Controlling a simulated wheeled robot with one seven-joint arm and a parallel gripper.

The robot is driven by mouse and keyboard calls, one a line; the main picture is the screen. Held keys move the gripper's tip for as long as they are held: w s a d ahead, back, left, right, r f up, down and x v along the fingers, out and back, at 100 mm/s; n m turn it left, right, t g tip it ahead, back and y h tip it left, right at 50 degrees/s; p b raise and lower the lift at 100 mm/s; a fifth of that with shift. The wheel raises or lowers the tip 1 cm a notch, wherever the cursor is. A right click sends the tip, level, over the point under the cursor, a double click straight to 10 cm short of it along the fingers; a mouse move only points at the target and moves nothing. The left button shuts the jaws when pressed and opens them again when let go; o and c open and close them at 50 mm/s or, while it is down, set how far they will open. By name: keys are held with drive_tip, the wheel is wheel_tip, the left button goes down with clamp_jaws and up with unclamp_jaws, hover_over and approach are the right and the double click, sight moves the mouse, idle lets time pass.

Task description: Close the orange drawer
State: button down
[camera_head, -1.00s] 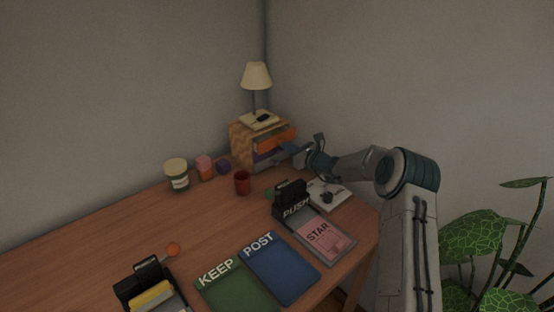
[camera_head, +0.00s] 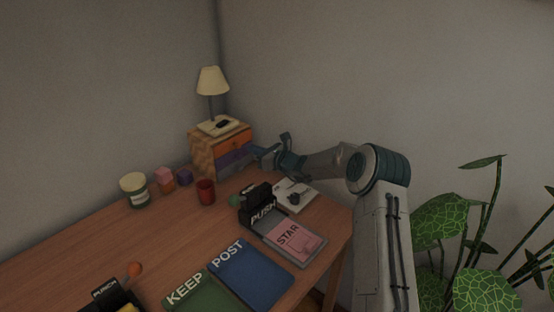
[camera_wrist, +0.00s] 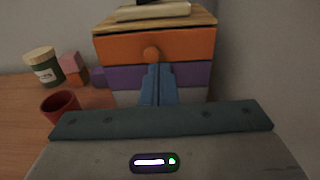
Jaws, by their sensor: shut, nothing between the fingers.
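The orange drawer (camera_head: 236,140) is the top drawer of a small wooden cabinet (camera_head: 203,155) at the back of the desk. Its front now looks flush, or nearly flush, with the cabinet. In the wrist view the orange drawer (camera_wrist: 185,45) has a round orange knob (camera_wrist: 151,53) at its middle. My gripper (camera_head: 257,152) is in front of the cabinet, from the right. In the wrist view my gripper's blue fingers (camera_wrist: 158,70) are together and empty, just below the knob and over the purple drawer (camera_wrist: 125,76). Whether they touch the front cannot be told.
A lamp (camera_head: 212,82) and a pale book (camera_head: 222,126) rest on the cabinet. A red cup (camera_head: 205,192), a green jar (camera_head: 135,190) and small blocks stand to the left.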

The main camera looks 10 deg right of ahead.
drive_tip(key=f+v, duration=0.1)
drive_tip(key=v, duration=0.9)
drive_tip(key=s+a+r+n+g, duration=0.1)
drive_tip(key=s+a+r+n, duration=0.1)
drive_tip(key=s, duration=0.1)
drive_tip(key=s+a+r+n+g, duration=0.1)
drive_tip(key=s+a+n+g, duration=0.1)
drive_tip(key=s+n, duration=0.1)
drive_tip(key=s+a+r+n+g+p, duration=0.1)
drive_tip(key=s+a+r+n+g, duration=0.1)
drive_tip(key=s+n, duration=0.1)
drive_tip(key=shift+s+r, duration=0.35)
drive_tip(key=s+a+r+n+g+h+p, duration=0.1)
drive_tip(key=s+r+n+g+h+p, duration=0.2)
drive_tip(key=s+n, duration=0.6)
drive_tip(key=s+d+r+n+h, duration=0.1)
drive_tip(key=s+d+n+h, duration=0.2)
drive_tip(key=s, duration=0.6)
drive_tip(key=s+d+r+n+h+p, duration=0.1)
drive_tip(key=s+d+r+n+h, duration=0.1)
drive_tip(key=s+d, duration=0.3)
drive_tip(key=s+d+r+n+g+h+p, duration=0.1)
drive_tip(key=s+d+n+h, duration=0.3)
drive_tip(key=s, duration=0.8)
drive_tip(key=shift+s+d+r+n+h, duration=0.25)
drive_tip(key=shift+s+d+n+h, duration=0.05)
drive_tip(key=shift+d, duration=0.35)
